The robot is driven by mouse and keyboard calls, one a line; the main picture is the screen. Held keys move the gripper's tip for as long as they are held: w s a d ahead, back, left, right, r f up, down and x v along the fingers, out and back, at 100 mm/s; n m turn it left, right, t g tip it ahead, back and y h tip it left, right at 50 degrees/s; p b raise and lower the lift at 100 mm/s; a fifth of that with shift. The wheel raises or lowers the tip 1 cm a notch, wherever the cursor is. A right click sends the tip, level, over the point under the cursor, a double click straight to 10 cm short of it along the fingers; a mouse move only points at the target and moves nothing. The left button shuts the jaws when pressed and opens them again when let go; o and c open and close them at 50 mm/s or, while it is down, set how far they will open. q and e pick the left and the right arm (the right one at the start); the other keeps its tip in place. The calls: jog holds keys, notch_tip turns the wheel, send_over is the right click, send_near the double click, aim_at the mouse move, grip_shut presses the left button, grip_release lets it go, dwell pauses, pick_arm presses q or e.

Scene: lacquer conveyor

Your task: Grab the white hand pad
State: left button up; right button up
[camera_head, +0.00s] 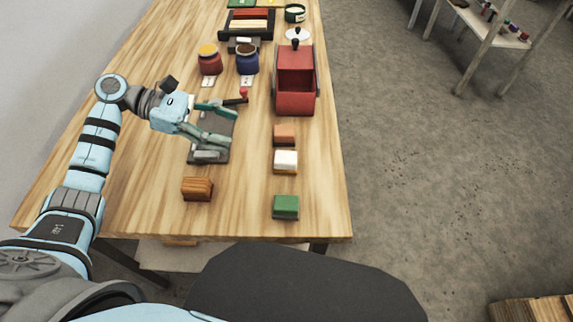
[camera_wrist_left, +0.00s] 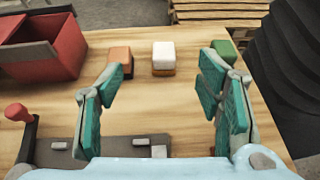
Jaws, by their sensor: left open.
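The white hand pad (camera_head: 285,161) is a small block with a white top and a tan-orange lower part, on the right part of the wooden table between an orange-brown block and a green block. In the left wrist view the white pad (camera_wrist_left: 163,57) lies ahead, between the lines of the two fingers. My left gripper (camera_head: 233,120) is open and empty, above the dark grey plate and left of the pad, apart from it. In the left wrist view its teal fingers (camera_wrist_left: 165,100) are spread wide. My right gripper is not in view.
An orange-brown block (camera_head: 284,134) and a green block (camera_head: 286,206) flank the pad. A wooden block (camera_head: 197,188) lies front left. A red open box (camera_head: 296,95) stands behind. A grey plate with a red-knobbed lever (camera_head: 243,95) is under my gripper. Jars (camera_head: 209,62) stand further back.

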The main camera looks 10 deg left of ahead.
aim_at(283, 156)
pick_arm(q)
notch_tip(283, 156, down, 3)
jog(key=shift+w+d+r+b, duration=0.1)
jog(key=shift+b, duration=0.8)
jog(key=x, duration=0.4)
jog(key=p+x, duration=0.1)
jog(key=x, duration=0.4)
jog(key=s+p+x, duration=0.1)
jog(key=x, duration=0.3)
jog(key=shift+w+d, duration=0.15)
jog(key=shift+d, duration=0.25)
jog(key=shift+w+d+f, duration=0.1)
jog(key=shift+d+f, duration=0.2)
jog(key=c, duration=1.2)
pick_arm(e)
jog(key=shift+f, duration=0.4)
pick_arm(q)
jog(key=shift+r, duration=0.1)
